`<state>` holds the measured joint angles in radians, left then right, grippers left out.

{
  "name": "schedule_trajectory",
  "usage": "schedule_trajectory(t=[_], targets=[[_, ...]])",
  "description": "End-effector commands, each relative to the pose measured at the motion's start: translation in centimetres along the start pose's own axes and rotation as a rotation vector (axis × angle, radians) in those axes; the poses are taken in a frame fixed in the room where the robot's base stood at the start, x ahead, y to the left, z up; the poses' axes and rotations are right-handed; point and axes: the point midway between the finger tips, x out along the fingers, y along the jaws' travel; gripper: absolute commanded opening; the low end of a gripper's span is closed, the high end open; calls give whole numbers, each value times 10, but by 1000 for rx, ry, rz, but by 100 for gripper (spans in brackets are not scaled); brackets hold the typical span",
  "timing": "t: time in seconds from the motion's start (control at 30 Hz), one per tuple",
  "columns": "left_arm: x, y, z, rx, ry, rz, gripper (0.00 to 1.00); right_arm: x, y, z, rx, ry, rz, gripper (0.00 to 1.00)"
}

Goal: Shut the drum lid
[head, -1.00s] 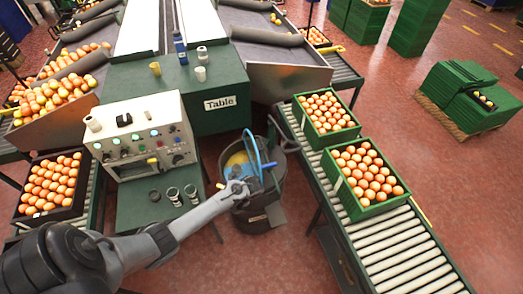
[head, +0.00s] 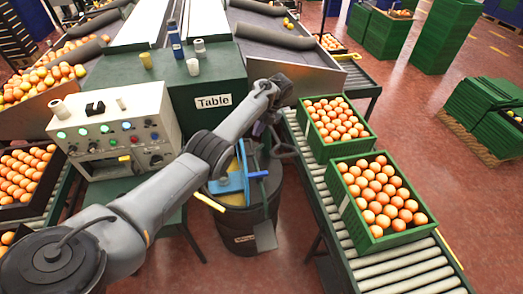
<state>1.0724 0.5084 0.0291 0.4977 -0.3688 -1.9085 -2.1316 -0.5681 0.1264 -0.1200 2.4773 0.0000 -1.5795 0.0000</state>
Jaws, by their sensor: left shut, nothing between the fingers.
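The drum (head: 240,222) is a dark grey round bin on the floor in front of the green table. Its mouth is partly covered by my left arm. Blue parts (head: 232,183) with a yellow strip show at the mouth, and a blue bar sticks out to the right. I cannot tell clearly which part is the lid or how far it stands open. My left gripper (head: 259,128) is shut and empty, above and behind the drum near the table's right corner, mostly hidden by my wrist. My right gripper is not in view.
A control box (head: 122,128) with knobs stands left of the drum. A roller conveyor (head: 352,222) with green crates (head: 376,243) of oranges runs close on the right. The green table (head: 197,92) holds several cups. Red floor is free in front of the drum.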

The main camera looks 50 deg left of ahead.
Motion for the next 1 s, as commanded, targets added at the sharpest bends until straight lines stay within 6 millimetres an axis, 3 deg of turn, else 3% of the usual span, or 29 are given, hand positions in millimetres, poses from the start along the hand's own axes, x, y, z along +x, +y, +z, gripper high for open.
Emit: schedule_trajectory(t=[0.27,0.8,1.0], targets=[[18,-3,1,-2,-1,-2,0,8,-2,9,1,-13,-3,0],[93,-4,1,-2,-2,-3,0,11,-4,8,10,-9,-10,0],[104,-3,1,-3,-3,-3,0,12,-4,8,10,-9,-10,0]])
